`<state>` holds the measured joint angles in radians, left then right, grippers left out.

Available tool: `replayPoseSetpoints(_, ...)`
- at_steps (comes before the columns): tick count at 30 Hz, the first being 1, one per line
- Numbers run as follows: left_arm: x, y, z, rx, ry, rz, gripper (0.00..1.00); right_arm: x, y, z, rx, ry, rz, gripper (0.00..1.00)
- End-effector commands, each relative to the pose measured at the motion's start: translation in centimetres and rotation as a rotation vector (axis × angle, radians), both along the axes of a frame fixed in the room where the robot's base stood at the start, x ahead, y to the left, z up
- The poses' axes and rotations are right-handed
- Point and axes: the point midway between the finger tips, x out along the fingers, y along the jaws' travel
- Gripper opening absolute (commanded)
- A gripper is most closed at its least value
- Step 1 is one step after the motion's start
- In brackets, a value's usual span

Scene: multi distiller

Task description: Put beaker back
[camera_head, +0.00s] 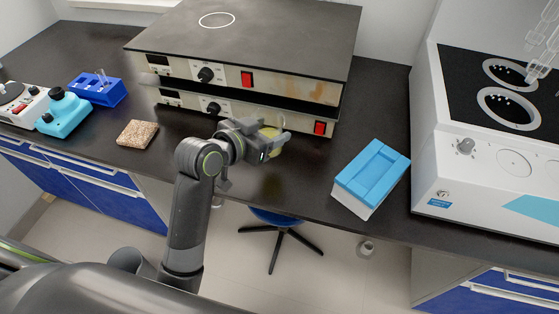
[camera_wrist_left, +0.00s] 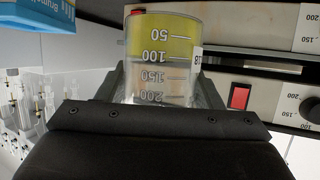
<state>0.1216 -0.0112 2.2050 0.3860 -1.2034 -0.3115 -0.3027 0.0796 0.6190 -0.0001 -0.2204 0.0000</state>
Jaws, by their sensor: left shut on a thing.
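A clear beaker (camera_wrist_left: 160,55) with yellow liquid and printed volume marks is between the fingers of my left gripper (camera_wrist_left: 158,90) in the left wrist view. In the head view the beaker (camera_head: 270,132) shows as a small pale yellow patch, partly hidden by my left gripper (camera_head: 272,146). The gripper is shut on it, in front of the stacked black-topped heating units (camera_head: 250,40). The beaker appears to be held clear of the bench, but its base is hidden in the head view. My right gripper is not in view.
A white apparatus (camera_head: 480,170) with ringed black plates stands at the right. A blue-topped box (camera_head: 372,178) lies near the bench's front edge. A speckled block (camera_head: 138,134), blue tube rack (camera_head: 98,90) and small blue device (camera_head: 63,114) are at the left.

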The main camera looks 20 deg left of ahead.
Motion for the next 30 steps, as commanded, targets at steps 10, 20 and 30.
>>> replayPoseSetpoints(10, 0.0, 0.0, -4.5, -0.001, 0.002, 0.001, 0.28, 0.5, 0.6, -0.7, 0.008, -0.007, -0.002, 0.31)
replayPoseSetpoints(20, 0.0, 0.0, -7.4, -0.001, -0.003, 0.001, 0.28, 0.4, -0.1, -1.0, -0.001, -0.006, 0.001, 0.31)
replayPoseSetpoints(30, 0.0, 0.0, -7.8, 0.000, 0.000, 0.001, 0.63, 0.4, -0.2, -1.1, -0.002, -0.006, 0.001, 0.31)
